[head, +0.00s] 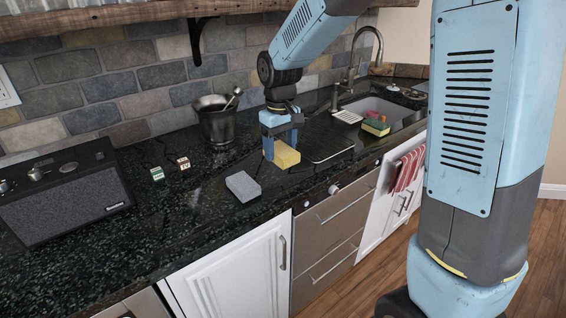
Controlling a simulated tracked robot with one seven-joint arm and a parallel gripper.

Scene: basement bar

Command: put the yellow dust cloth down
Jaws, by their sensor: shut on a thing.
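The yellow dust cloth (287,155) looks like a small folded block in the head view, near the middle of the black speckled counter. My gripper (279,147) points down from above and is shut on it. The fingers hide part of the cloth's back and left side. The cloth is at or just above the counter; I cannot tell whether it touches.
A grey block (243,187) lies just left and in front of the cloth. A metal bucket (216,124) stands behind, left. Two small cubes (157,174) and a black speaker (66,196) are further left. Sponges (376,126) lie by the sink (392,107) at right.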

